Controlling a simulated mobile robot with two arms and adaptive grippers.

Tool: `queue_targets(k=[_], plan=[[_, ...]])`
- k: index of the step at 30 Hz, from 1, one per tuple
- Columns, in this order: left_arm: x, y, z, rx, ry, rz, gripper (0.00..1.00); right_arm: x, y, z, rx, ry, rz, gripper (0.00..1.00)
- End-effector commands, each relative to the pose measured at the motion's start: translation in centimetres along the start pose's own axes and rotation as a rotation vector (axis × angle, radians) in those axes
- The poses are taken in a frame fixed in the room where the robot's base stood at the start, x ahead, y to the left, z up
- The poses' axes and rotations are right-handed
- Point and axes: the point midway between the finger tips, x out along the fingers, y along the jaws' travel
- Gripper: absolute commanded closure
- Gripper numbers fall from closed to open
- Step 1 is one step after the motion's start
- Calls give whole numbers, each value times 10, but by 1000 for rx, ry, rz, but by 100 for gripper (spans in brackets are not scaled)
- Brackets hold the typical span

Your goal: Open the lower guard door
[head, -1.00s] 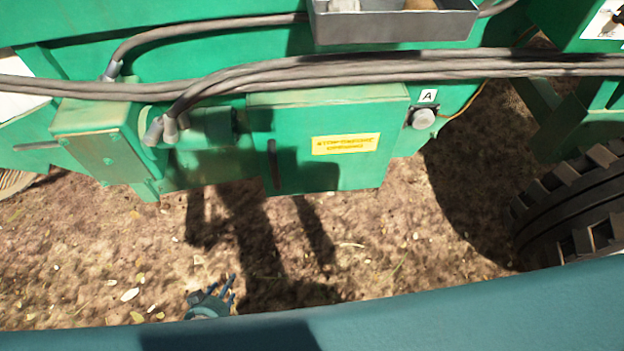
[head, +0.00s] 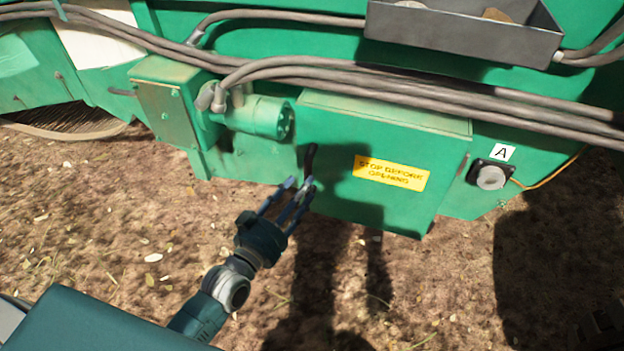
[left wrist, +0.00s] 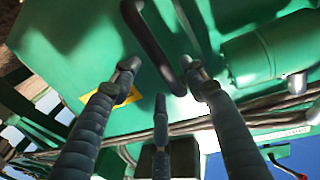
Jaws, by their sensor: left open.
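The lower guard door (head: 340,150) is a green panel with a yellow "stop before opening" label (head: 391,173), and it looks shut. Its dark upright handle (head: 310,160) is on the left side. My left gripper (head: 298,186) is open just below and beside the handle in the head view. In the left wrist view, the dark handle bar (left wrist: 155,45) runs diagonally beyond the open fingers (left wrist: 165,85). Its lower end is close to the fingertips; I cannot tell whether they touch. My right gripper is not in view.
A green motor-like cylinder (head: 258,117) sits left of the door. Thick grey cables (head: 400,92) run across above it. A grey tray (head: 455,35) is higher up. A round button marked A (head: 490,176) is right of the door. Bare ground lies in front.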

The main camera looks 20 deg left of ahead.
Motion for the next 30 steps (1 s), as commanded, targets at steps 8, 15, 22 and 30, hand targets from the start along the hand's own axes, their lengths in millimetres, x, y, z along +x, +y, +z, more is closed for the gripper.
queue_targets(k=[8, 15, 22, 30], plan=[[43, 0, 1, 1, 1, -1, 56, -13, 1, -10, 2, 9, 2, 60], [52, 0, 1, 1, -2, 0, 56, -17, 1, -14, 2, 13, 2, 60], [51, 0, 1, 1, -2, 0, 66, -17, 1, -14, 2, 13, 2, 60], [51, 0, 1, 1, -2, -1, 100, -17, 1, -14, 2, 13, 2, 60]])
